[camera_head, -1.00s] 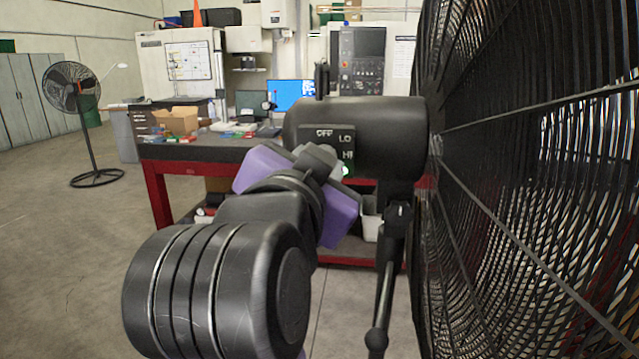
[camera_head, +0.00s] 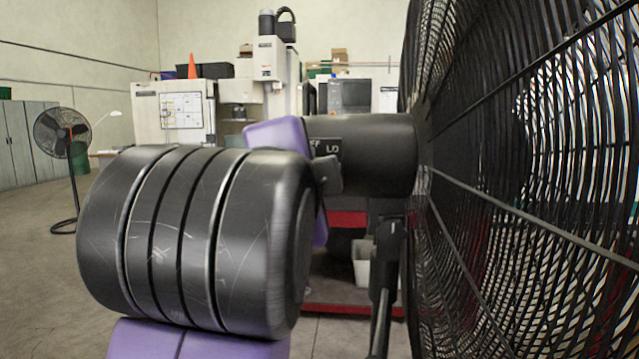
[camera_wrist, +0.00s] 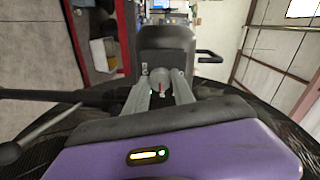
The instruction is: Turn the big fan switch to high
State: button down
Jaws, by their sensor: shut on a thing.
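The big fan's black motor housing (camera_head: 375,155) is in the middle of the head view, beside its large cage (camera_head: 520,180). The switch panel (camera_head: 328,149) on its end shows the LO label and part of OFF. The HI label and the knob are hidden there behind my arm. In the wrist view the round grey switch knob (camera_wrist: 161,82), with a small red mark, sits between the two fingers of my gripper (camera_wrist: 163,93). The fingers are shut on it. In the head view only a grey finger part shows at the panel. Which setting the knob points to cannot be told.
The fan's stand pole (camera_head: 384,285) drops below the housing, and the cage fills the right side. A red-framed workbench (camera_head: 345,218) stands behind. A smaller pedestal fan (camera_head: 62,135) stands far left. Open floor lies to the left.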

jog(key=shift+m, duration=0.5)
jog(key=c, duration=1.1)
grip_release()
jog(key=shift+o, duration=0.2)
jog(key=s+b, duration=0.1)
jog(key=s, duration=0.6)
jog(key=shift+s+r, duration=0.25)
jog(key=shift+s, duration=0.15)
jog(key=shift+s+a, duration=0.1)
